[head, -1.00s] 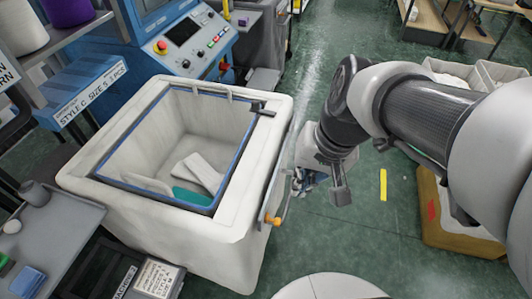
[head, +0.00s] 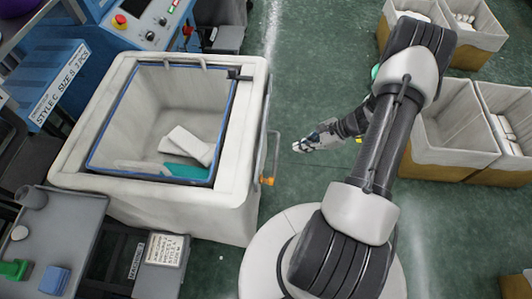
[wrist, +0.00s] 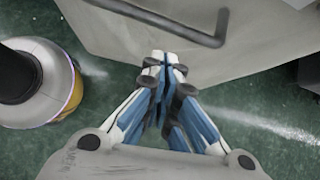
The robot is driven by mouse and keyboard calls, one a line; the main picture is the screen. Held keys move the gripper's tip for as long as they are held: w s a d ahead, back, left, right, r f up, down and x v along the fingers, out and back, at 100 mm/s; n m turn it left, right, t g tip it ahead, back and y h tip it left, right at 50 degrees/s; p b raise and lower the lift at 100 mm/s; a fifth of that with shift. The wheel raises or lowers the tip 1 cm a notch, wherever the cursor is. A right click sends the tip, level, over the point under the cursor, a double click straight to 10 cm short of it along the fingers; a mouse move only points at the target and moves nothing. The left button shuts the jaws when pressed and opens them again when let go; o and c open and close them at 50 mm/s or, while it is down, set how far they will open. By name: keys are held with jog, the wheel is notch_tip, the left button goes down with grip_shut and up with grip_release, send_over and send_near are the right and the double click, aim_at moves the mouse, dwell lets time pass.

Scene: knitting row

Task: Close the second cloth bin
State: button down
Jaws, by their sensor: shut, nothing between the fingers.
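A large white cloth bin (head: 215,205) stands left of centre in the head view. Its top is open, with a blue-edged frame around the mouth, and white pieces and a teal cloth (head: 185,171) lie inside. A metal handle with an orange end (head: 268,181) is on its right side. My gripper (head: 297,147) is to the right of the bin, apart from it, with its fingers together and empty. In the wrist view my gripper (wrist: 165,62) points at the bin's pale side (wrist: 130,30), below a dark bent bar (wrist: 165,25).
A blue machine with a control panel (head: 150,22) stands behind the bin. A grey side table (head: 55,235) is at the lower left. Several open bins with brown bases (head: 450,160) stand at the right. Green floor lies between them and the white bin.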

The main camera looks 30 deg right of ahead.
jog(key=w+a+f+m+b, duration=0.1)
jog(key=w+a+f+b, duration=0.2)
jog(key=a+f, duration=0.6)
jog(key=shift+w+f+t, duration=0.3)
jog(key=shift+w+f, duration=0.25)
jog(key=shift+w, duration=0.6)
